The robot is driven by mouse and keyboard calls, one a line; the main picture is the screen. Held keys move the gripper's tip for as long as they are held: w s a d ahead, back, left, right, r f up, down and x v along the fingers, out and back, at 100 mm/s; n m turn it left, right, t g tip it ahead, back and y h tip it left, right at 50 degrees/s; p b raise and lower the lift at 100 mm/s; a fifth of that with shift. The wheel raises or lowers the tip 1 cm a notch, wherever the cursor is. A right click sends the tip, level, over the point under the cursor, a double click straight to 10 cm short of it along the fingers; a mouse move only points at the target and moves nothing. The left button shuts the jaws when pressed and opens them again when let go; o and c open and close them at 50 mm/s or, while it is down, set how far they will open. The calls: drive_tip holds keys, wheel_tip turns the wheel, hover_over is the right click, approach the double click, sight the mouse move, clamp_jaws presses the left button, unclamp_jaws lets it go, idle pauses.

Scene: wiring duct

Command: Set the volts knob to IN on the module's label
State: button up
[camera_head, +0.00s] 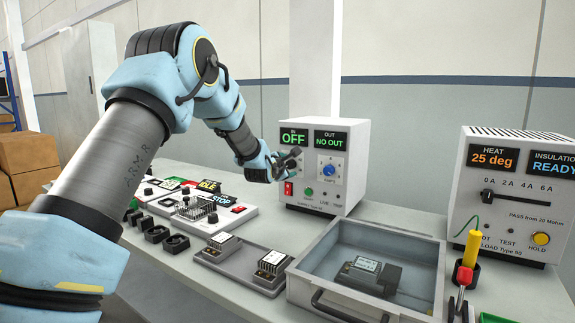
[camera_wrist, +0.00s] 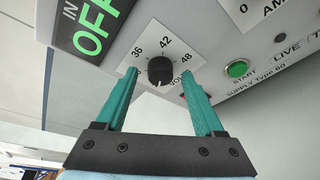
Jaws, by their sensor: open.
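In the head view my gripper (camera_head: 287,160) is in front of the left of the supply unit (camera_head: 350,190) and hides this knob. The supply's IN display (camera_head: 293,139) reads OFF.
The supply also carries a blue knob (camera_head: 329,170), a green START button (camera_head: 309,192) and a red switch (camera_head: 288,188). A load unit (camera_head: 510,215) stands right. Two more modules sit in a dark holder (camera_head: 240,262). A test panel (camera_head: 196,205) lies left.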

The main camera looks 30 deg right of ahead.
drive_tip(key=shift+c, duration=0.3)
clamp_jaws()
idle(0.3)
